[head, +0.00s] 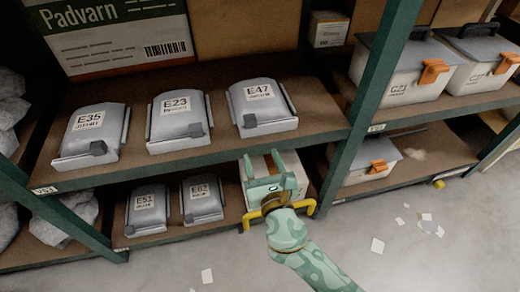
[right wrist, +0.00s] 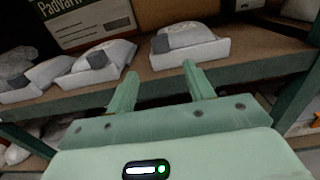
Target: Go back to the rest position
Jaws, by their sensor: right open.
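My right gripper (head: 263,164) is mint green and open, with nothing between its fingers. In the head view it stands in front of the rack, near the edge of the upper shelf (head: 215,162), below the grey bin marked E47 (head: 262,107). In the right wrist view the two fingers (right wrist: 158,85) point at the shelf, with a gap between them. My right arm comes in from the bottom right and covers part of a white container with yellow handles (head: 305,204) on the lower shelf. My left gripper is not in view.
Grey bins E35 (head: 92,137) and E23 (head: 178,122) stand on the upper shelf. Bins E51 (head: 146,211) and E62 (head: 202,201) stand on the lower one. A green upright (head: 375,90) divides the bays. Paper scraps (head: 377,246) lie on the otherwise clear floor.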

